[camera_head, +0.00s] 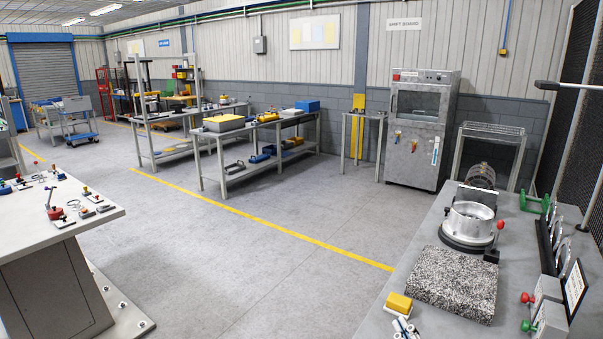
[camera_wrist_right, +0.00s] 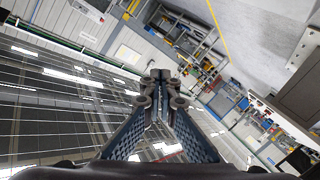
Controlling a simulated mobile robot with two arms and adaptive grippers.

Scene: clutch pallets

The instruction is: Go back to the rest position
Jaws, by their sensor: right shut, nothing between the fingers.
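My right gripper (camera_wrist_right: 160,80) shows in the right wrist view. Its two dark, textured fingers come together at the tips, with nothing between them. It is clear of all surfaces there, with the ceiling, a wall and the workshop behind it. In the head view, a small pale piece with dark marks (camera_head: 403,328) shows at the bottom edge by the right table; I cannot tell whether it is the tip of my right gripper. My left gripper is not in view.
The right table (camera_head: 375,318) bears a metal ring housing (camera_head: 468,222), a speckled slab (camera_head: 454,282), a yellow block (camera_head: 399,303) and red and green knobs. A left table (camera_head: 95,222) holds several small clamps. The grey floor (camera_head: 240,270) between them is clear. Workbenches stand behind.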

